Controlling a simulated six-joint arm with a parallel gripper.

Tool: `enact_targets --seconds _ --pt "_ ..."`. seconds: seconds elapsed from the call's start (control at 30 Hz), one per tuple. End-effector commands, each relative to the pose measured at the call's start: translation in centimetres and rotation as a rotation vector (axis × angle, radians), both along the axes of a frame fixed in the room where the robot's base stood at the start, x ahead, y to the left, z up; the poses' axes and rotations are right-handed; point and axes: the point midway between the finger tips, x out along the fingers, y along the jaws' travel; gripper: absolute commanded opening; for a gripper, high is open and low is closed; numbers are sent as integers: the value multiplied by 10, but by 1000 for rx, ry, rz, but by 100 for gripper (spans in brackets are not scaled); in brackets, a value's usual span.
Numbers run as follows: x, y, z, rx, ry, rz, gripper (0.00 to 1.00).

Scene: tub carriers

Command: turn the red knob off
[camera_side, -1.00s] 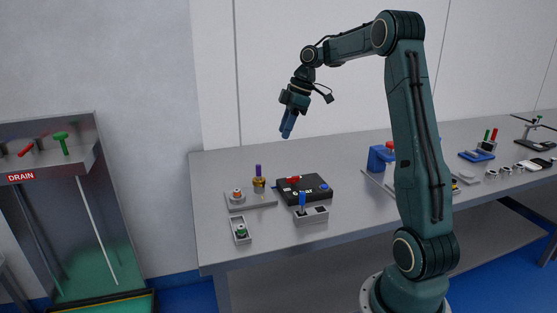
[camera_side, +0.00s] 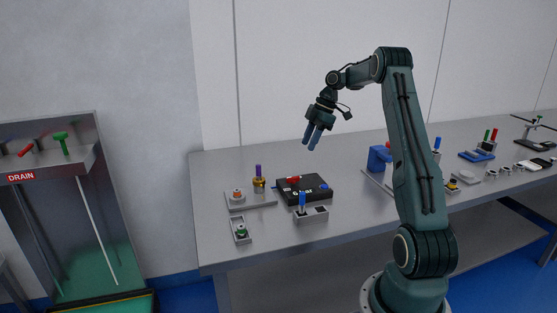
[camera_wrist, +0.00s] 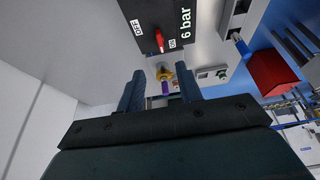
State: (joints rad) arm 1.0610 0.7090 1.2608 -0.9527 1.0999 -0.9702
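The red knob (camera_side: 293,181) sits on top of a black box (camera_side: 315,194) on the grey bench. In the wrist view the red knob (camera_wrist: 160,41) is a narrow bar near the top, between a white OFF label (camera_wrist: 137,28) and an ON label (camera_wrist: 172,44). Which label it is set to is hard to tell. The box (camera_wrist: 158,12) also reads "6 bar" there. My gripper (camera_side: 308,145) is high above the bench, above and behind the box, clear of the knob. Its two fingers are apart and empty, as the wrist view also shows (camera_wrist: 160,85).
A purple-topped brass fitting (camera_side: 258,182) stands left of the box. A grey block with a blue lever (camera_side: 302,200) is in front. A blue bracket (camera_side: 380,158) is to the right. A drain station with a red handle (camera_side: 26,151) stands far left.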

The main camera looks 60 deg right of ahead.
Motion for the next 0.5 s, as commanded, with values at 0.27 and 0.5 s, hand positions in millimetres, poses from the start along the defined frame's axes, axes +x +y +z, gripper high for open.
enact_targets --seconds 0.27,0.5 --pt "6 7 -21 1 3 1 36" --pt "16 17 -56 3 3 2 36"
